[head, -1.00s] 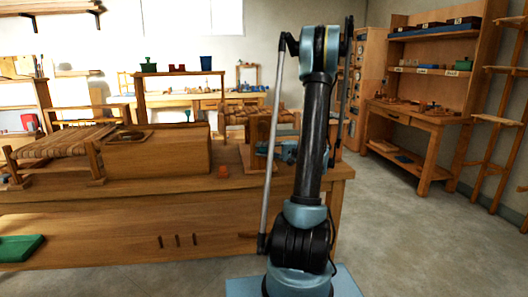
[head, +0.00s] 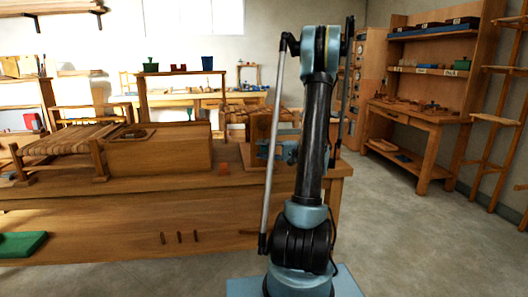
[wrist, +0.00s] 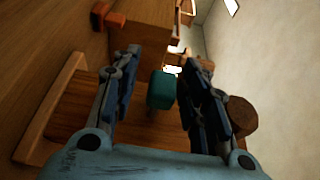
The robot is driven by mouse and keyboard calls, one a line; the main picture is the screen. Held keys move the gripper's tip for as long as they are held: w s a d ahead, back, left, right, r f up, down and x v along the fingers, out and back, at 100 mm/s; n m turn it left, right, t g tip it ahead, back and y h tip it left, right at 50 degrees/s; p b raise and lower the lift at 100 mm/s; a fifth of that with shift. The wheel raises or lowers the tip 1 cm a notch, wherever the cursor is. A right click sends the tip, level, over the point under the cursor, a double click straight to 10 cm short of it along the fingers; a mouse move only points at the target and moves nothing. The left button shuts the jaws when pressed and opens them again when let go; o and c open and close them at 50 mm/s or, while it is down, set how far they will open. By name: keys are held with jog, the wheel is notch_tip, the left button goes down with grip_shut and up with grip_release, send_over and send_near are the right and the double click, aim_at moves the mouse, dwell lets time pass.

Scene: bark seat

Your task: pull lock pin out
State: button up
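My gripper (wrist: 157,85) is open, with its two fingers apart on either side of a teal-green block-shaped piece (wrist: 161,90) in the wrist view. Gaps show between that piece and both fingers; I cannot tell if it is the lock pin or how far beyond the fingertips it is. A wooden cylinder (wrist: 241,116) is beside the right finger. In the head view my gripper (head: 281,151) is a small blue shape in front of a wooden fixture (head: 262,128) on the bench, partly hidden by my arm. No lock pin is clearly recognisable.
The wooden bench (head: 100,205) carries a large wooden box (head: 165,155) and a woven seat frame (head: 72,141) on the left. A small orange-red block (head: 224,168) lies left of the fixture; it also shows in the wrist view (wrist: 108,17). Floor right of the bench is clear.

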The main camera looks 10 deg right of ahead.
jog(key=shift+d, duration=0.15)
jog(key=shift+d, duration=0.45)
jog(key=v, duration=1.1)
jog(key=shift+s+a, duration=0.1)
